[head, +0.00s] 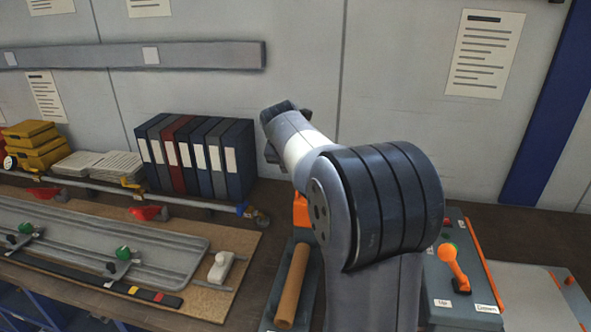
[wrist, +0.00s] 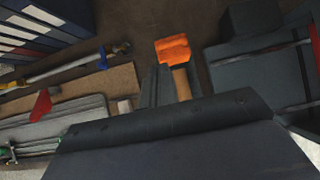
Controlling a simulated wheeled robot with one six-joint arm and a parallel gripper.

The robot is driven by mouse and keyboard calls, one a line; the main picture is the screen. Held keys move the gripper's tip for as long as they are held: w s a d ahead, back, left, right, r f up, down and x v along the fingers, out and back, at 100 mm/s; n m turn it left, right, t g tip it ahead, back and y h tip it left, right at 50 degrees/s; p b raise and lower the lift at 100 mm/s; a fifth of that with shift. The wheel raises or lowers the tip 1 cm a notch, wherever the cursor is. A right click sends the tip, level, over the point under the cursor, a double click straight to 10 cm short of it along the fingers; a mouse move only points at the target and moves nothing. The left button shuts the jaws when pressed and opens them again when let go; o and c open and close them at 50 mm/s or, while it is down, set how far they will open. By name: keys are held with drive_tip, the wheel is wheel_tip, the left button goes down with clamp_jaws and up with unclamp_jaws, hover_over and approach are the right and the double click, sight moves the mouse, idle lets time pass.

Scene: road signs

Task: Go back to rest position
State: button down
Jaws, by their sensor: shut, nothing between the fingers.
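My gripper (wrist: 172,122) shows in the wrist view as a wide dark edge across the lower part of the picture. It is shut and holds nothing. In the head view my arm rises at the right of centre and bends left, toward the back wall. The arm's end is above the bench, right of the binders, and my fingertips are hidden there. In the wrist view the gripper is above a mallet with an orange head (wrist: 173,49) and a brown handle (wrist: 182,84), apart from it as far as I can tell.
The mallet lies in a dark tray (head: 308,312). Right of it is a grey control box (head: 440,285) with an orange lever (head: 453,265). On the left are a rail board (head: 228,290), several binders (head: 230,170) and yellow boxes (head: 35,140). A wall (head: 300,60) stands behind.

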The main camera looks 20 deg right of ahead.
drive_tip(key=shift+f, duration=0.1)
drive_tip(key=p+x, duration=0.2)
drive_tip(key=x, duration=1)
drive_tip(key=shift+w+d, duration=0.1)
drive_tip(key=shift+w, duration=0.05)
drive_tip(key=shift+r, duration=0.2)
